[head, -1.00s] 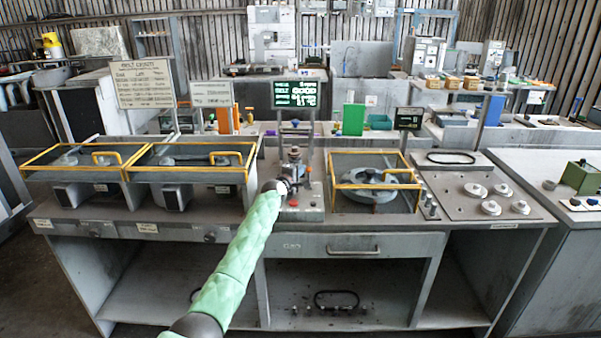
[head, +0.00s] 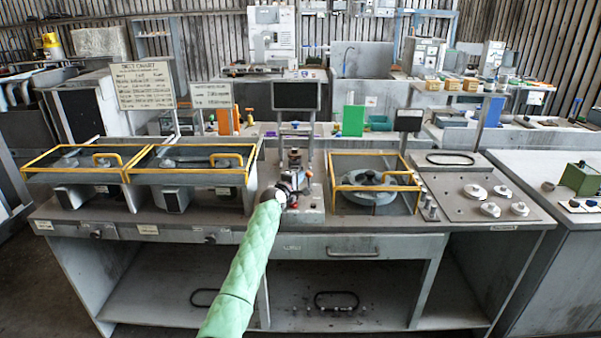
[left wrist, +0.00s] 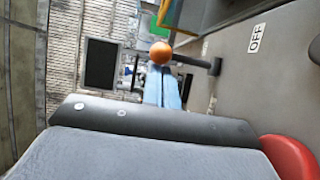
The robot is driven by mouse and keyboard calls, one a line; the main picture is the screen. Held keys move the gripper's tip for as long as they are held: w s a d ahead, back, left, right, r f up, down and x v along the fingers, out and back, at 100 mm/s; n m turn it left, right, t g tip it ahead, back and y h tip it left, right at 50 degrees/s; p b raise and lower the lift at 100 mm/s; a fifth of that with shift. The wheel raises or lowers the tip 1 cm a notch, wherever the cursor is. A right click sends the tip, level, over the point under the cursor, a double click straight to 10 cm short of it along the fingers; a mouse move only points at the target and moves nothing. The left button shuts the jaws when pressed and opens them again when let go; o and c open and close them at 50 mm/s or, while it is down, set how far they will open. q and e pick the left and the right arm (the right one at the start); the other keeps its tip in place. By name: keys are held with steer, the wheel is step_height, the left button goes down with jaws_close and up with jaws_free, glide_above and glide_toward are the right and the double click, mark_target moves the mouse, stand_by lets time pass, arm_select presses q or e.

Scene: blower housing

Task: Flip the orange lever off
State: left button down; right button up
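The orange ball knob of the lever (left wrist: 161,53) shows in the left wrist view, on a dark arm beside a grey panel marked OFF (left wrist: 257,38). The display (head: 297,95) above the station is black. My right gripper is not in view.
Yellow-framed covers (head: 193,160) stand left of the station, and another yellow-framed cover (head: 376,182) stands right of it. A red rounded part (left wrist: 290,157) is close at the lower right of the left wrist view. The plate with round knobs (head: 465,188) is farther right.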

arm_select(q)
steer(key=shift+s+d+f, duration=0.15)
steer(key=shift+s+f, duration=0.05)
steer(key=shift+s, duration=0.4)
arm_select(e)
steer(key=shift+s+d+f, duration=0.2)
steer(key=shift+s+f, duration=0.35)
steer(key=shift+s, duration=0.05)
arm_select(q)
steer(key=shift+s, duration=0.1)
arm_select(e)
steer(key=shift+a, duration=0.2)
arm_select(q)
steer(key=shift+s+a+f, duration=0.1)
steer(key=shift+s+a, duration=0.25)
steer(key=shift+s, duration=0.1)
steer(key=b+v, duration=0.1)
steer(key=v, duration=0.4)
steer(key=shift+s, duration=0.3)
steer(key=shift+s+a, duration=0.3)
steer(key=shift+s, duration=0.25)
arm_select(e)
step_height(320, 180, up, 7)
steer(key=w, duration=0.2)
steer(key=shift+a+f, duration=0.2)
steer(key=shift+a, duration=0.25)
